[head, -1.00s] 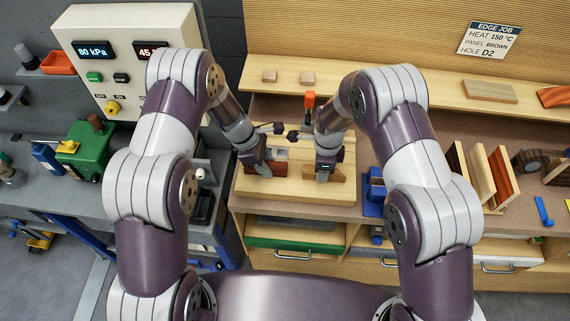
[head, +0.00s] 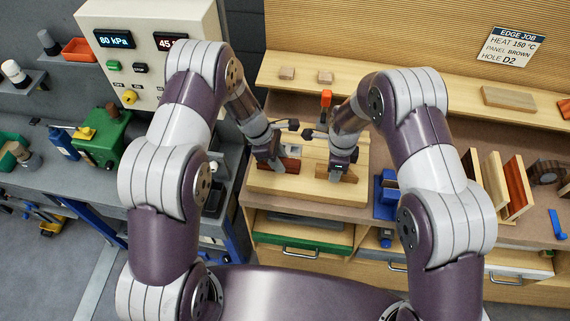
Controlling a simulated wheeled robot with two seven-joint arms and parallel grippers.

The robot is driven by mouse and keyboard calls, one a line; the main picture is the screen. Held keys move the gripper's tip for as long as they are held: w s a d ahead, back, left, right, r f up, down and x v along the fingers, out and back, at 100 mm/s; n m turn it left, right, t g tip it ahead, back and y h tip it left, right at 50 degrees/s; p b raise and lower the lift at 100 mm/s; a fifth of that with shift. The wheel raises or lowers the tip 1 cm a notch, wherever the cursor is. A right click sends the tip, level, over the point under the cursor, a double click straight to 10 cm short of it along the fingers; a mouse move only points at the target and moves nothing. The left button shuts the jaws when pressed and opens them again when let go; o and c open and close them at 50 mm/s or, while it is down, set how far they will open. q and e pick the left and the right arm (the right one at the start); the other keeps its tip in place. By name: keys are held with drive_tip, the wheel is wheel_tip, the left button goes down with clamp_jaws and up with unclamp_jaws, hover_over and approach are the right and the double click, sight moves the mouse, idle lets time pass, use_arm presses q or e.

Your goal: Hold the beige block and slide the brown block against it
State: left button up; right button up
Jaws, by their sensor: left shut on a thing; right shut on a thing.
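A reddish-brown block (head: 292,165) lies on the pale wooden board (head: 283,189) on the bench. My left gripper (head: 275,165) reaches down from the left and is shut on this brown block. A tan block (head: 352,172), which I take as the beige block, sits to the right on the same board. My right gripper (head: 337,174) is shut on it from above. The fingers hide much of both blocks. A stretch of bare board shows between the two grippers, and the blocks look apart, though their near ends are partly covered.
A grey plate and an orange-topped tool (head: 326,99) are behind the grippers. A blue holder (head: 386,196) stands right of the board. Upright panels (head: 496,185) stand further right. A control box (head: 150,60) and a green machine (head: 103,139) are at left.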

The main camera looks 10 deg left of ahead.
sight(292, 166)
use_arm(q)
drive_tip(key=shift+s+d+f, duration=0.15)
drive_tip(key=shift+s+f, duration=0.05)
drive_tip(key=shift+f, duration=0.05)
drive_tip(key=shift+s+d, duration=0.2)
drive_tip(key=shift+d, duration=1.8)
drive_tip(key=shift+a+f, duration=0.1)
drive_tip(key=o, duration=1.1)
drive_tip(key=shift+a, duration=0.1)
drive_tip(key=shift+a+r, duration=0.15)
drive_tip(key=shift+r, duration=0.05)
drive_tip(key=v, duration=1.2)
drive_tip(key=shift+w+d+r, duration=0.1)
drive_tip(key=shift+d+r, duration=0.15)
drive_tip(key=shift+d, duration=0.15)
